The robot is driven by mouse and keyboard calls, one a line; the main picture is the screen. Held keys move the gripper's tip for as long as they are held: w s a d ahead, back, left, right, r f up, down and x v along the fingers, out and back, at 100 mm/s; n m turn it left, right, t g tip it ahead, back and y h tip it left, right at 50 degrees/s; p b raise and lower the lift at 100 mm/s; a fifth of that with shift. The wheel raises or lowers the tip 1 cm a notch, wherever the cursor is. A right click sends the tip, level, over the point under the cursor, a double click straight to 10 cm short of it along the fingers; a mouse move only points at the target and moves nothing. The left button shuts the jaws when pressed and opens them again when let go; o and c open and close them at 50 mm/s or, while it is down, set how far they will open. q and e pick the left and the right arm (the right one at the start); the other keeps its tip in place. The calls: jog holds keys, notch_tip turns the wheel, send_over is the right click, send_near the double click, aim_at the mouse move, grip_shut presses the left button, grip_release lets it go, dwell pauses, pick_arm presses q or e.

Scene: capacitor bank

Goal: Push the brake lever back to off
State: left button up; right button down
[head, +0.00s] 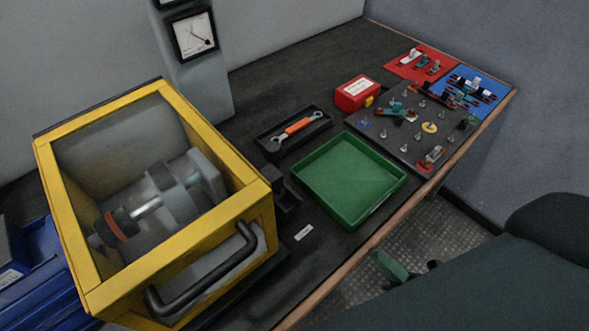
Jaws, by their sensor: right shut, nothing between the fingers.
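A yellow-framed guard box (155,275) with a clear top stands at the left, closed over a machine with a shaft (147,208) and a red-rimmed collar (120,226). A black bar handle (205,272) is on its front face. I cannot clearly make out the brake lever; a small black bracket (287,194) stands just right of the box, and I cannot tell whether it belongs to the lever. My right gripper (410,270) is shut and empty, low beyond the bench's front edge, partly hidden by my dark green arm. My left gripper is not in view.
A green tray (352,218) lies mid-bench, with a black holder and orange wrench (298,126) behind it. A red box (357,94), a dark pegged board (395,140), and red (402,66) and blue (490,84) mats lie further right. Blue bins (35,265) stand at far left.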

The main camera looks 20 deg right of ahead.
jog(key=p, duration=0.6)
send_near(276, 171)
jog(key=w+a+r, duration=0.2)
jog(key=w+r, duration=0.2)
jog(key=r, duration=0.2)
jog(key=shift+w+a+r, duration=0.2)
jog(key=shift+w+r, duration=0.05)
jog(key=shift+r, duration=0.05)
